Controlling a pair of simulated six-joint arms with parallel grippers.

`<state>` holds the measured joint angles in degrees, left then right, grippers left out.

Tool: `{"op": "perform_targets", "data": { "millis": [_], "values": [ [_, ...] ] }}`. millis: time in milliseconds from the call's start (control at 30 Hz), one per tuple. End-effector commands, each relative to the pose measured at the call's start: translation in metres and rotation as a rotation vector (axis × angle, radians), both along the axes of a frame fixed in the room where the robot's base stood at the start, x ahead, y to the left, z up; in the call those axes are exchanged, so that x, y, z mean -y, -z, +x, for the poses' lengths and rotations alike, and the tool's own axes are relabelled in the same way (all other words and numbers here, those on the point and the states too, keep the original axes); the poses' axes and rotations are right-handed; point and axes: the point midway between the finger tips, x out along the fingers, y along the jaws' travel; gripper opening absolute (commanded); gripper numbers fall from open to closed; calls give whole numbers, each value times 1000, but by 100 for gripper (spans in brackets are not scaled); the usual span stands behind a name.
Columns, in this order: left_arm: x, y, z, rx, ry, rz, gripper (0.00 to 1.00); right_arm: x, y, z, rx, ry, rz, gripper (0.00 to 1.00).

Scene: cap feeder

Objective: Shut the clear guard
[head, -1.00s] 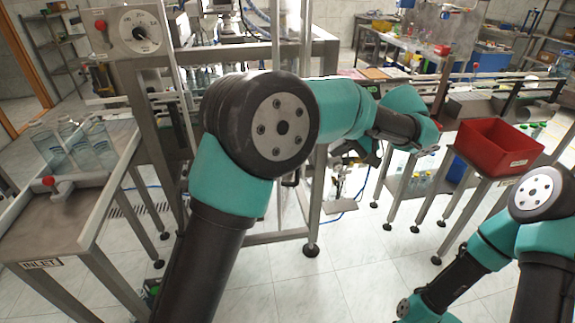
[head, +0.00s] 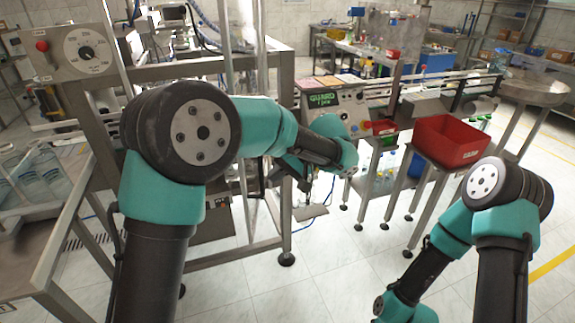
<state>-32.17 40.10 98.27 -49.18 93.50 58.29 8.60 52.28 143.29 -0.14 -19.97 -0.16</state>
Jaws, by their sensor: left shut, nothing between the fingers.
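The machine's metal frame (head: 287,225) stands in the middle of the head view, behind my left arm. I cannot make out the clear guard's panel against the frame, nor tell whether it is open or shut. A control box with a green GUARD display (head: 323,99) sits to the right of the frame. My left gripper (head: 303,183) is small and dark, beneath the teal wrist, in front of the frame's right side. It is shut with nothing in it, and partly hidden by my wrist. My right arm is at the lower right; its gripper is not in view.
A red bin (head: 452,140) stands on a stand to the right. A dial box (head: 88,54) with a red knob is at the upper left. Open tiled floor lies between the frame and my right arm.

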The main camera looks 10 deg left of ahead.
Motion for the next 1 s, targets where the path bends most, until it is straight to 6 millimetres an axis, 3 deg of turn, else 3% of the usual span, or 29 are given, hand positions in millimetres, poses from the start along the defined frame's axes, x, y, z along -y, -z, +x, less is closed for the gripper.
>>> {"op": "perform_targets", "data": {
  "millis": [100, 400, 1000],
  "values": [
    [-16, 13, -1, -3, 0, 1, 0, 0, 0, 0, 0, 0, 0, 43],
    [-50, 11, -3, 1, -1, -1, 0, 0, 0, 0, 0, 0, 0, 43],
    [-51, 11, -2, -1, 25, 0, 0, 0, 0, 0, 0, 0, 0, 43]
  ]
}}
